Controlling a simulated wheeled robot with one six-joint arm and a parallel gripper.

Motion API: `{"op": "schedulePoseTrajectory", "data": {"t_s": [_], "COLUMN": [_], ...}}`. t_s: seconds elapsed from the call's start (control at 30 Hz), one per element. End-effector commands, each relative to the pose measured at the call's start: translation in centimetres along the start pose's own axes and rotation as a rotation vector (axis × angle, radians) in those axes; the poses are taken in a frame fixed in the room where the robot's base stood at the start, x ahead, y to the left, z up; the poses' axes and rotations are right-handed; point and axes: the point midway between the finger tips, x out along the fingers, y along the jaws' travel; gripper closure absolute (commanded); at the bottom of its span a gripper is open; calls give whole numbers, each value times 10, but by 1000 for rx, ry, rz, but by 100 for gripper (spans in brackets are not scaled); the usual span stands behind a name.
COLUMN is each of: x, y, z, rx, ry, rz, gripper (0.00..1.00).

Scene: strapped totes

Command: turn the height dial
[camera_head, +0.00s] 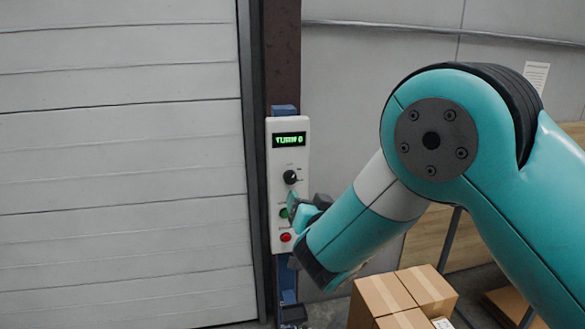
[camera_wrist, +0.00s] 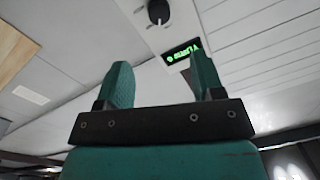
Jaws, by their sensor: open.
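The black height dial (camera_head: 290,177) is on a white control panel (camera_head: 276,158), under a small display (camera_head: 289,140) with green text that seems to read "TURN 0". Below the dial are a green button (camera_head: 284,213) and a red button (camera_head: 285,238). My gripper (camera_head: 297,208) is in front of the panel, lower than the dial and near the green button, partly covering it. In the wrist view my gripper (camera_wrist: 160,85) is open and empty, its two teal fingers apart. The dial (camera_wrist: 158,12) shows there beyond the fingertips, not between them, and the display (camera_wrist: 183,53) shows by the right finger.
A large ribbed white door (camera_head: 120,150) fills the left. The panel is mounted on a blue post (camera_head: 286,283) beside a dark column (camera_head: 282,60). Cardboard boxes (camera_head: 405,296) stand below my arm at the lower right. A paper notice (camera_head: 536,75) hangs on the wall.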

Motion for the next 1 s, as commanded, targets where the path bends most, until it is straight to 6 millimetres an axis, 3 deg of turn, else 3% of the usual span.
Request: {"op": "schedulePoseTrajectory", "data": {"t_s": [0.03, 0.3, 0.5, 0.7, 1.0], "x": [12, 70, 99, 112, 114], "y": [-2, 0, 0, 1, 0], "z": [-8, -5, -3, -1, 0], "rx": [1, 2, 1, 0, 0], "ry": [1, 1, 0, -1, -1], "rz": [4, 4, 4, 2, 1], "gripper": [38, 38, 38, 38, 38]}}
